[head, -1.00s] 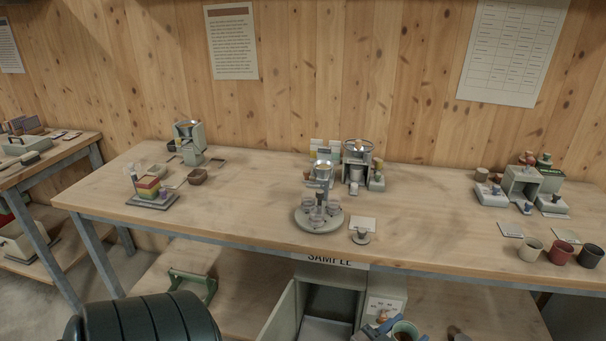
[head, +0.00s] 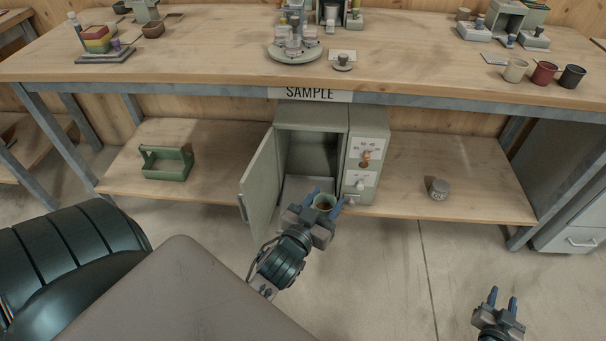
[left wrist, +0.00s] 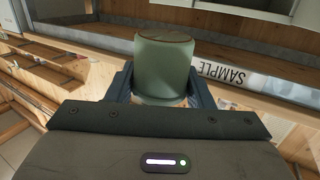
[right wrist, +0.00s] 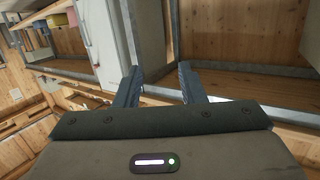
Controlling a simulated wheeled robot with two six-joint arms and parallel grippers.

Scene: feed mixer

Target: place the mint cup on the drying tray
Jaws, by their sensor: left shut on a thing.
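The mint cup (head: 323,205) is in my left gripper (head: 325,201), which is shut around its sides in front of the sample cabinet (head: 312,118). In the left wrist view the pale green cup (left wrist: 163,72) sits between the fingers, with a brownish round end. My right gripper (head: 503,300) is open and empty at the lower right; its spread fingers also show in the right wrist view (right wrist: 158,88). A pale flat surface (head: 300,188) lies low inside the cabinet. I cannot tell for certain which thing is the drying tray.
The cabinet door (head: 260,187) stands open to the left. A control panel (head: 366,155) is on its right. A green carrier (head: 166,163) and a grey tin (head: 438,189) stand on the lower shelf. The bench (head: 200,60) above carries a round carousel (head: 295,52) and several cups.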

